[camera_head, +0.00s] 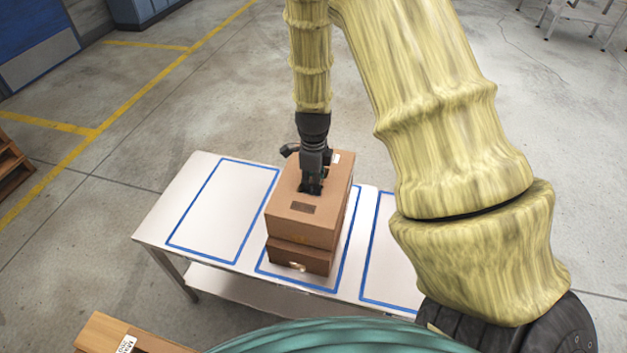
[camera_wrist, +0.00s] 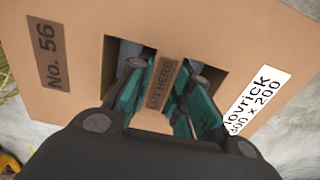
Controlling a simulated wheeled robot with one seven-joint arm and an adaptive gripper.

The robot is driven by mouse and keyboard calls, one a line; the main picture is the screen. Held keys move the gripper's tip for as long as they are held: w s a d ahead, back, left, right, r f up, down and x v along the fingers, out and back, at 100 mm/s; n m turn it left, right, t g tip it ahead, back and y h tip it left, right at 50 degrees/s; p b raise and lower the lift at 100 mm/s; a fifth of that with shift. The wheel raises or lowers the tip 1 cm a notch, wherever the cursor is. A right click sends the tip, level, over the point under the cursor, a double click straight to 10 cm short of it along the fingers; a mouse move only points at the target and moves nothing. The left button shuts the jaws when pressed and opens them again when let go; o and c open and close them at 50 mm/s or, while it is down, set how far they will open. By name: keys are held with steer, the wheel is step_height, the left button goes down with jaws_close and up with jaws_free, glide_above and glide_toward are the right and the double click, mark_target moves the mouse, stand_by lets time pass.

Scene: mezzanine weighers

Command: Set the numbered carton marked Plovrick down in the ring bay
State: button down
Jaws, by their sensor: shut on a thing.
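The numbered carton (camera_head: 300,225) is a brown box with a dark patch on top. In the wrist view the carton (camera_wrist: 75,85) reads "No. 56", and its white label (camera_wrist: 257,102) ends in "lovrick", the first letter hidden. My gripper (camera_head: 311,187) is shut on the strip between two openings in its top; the fingers (camera_wrist: 158,95) reach into these openings. The carton appears above a smaller-looking brown box (camera_head: 298,261) in the middle blue-outlined bay; I cannot tell whether they touch. No ring sign shows, so I cannot tell which bay is the ring bay.
The white table (camera_head: 152,226) has a left blue-outlined bay (camera_head: 222,212), empty, and a right bay (camera_head: 390,270), partly hidden by my arm, with no box visible in it. Wooden pallets (camera_head: 12,165) stand at the left edge.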

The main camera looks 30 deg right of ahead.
steer(key=shift+f, duration=0.15)
steer(key=c, duration=1.2)
jaws_free()
steer(key=shift+c, duration=0.2)
step_height(320, 180, up, 12)
